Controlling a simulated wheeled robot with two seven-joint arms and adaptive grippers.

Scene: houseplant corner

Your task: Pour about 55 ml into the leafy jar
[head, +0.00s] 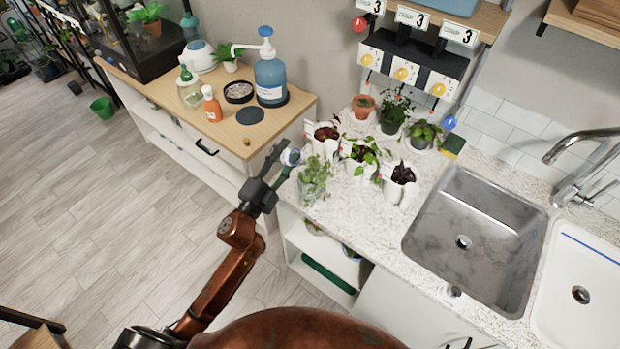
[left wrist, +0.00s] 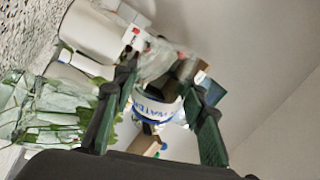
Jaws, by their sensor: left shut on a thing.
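My left gripper (head: 279,166) is shut on a small white-and-blue vessel (head: 291,157), held just left of and above the leafy jar. In the left wrist view the vessel (left wrist: 157,108) sits between the two fingers and shows a blue band lettered "WATER". Its tilt and any liquid inside are hard to tell. The leafy jar (head: 315,186), a clear jar crowded with green cuttings, stands at the counter's left front edge. Its leaves also show in the left wrist view (left wrist: 40,112). I cannot see any stream between vessel and jar. My right gripper is in neither view.
White pots with dark-leaved plants (head: 399,181) stand close right of the jar, with several potted plants behind. A steel sink (head: 470,215) is further right.

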